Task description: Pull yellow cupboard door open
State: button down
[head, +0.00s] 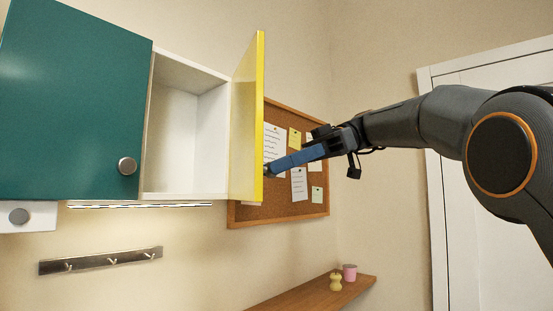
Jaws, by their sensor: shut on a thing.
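The yellow cupboard door (248,120) stands swung out wide from the white cupboard, hinged on the cupboard's right side. I see mostly its inner face and its bright yellow edge. The cupboard interior (180,130) is exposed, white, and looks empty. My gripper (268,170) is at the door's lower outer side, on the right, with its blue fingers shut on the door's handle. The handle itself is mostly hidden by the fingers and the door edge.
A teal cupboard door (70,100) with a round knob is shut at left. A cork board (305,200) with notes hangs behind my gripper. A hook rail (100,261) is below. A wooden shelf (320,294) holds a pink cup (349,272) and a small yellow object (335,282).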

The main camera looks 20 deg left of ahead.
dwell(0.3)
jog(key=c, duration=1.5)
grip_release()
jog(key=shift+w, duration=0.1)
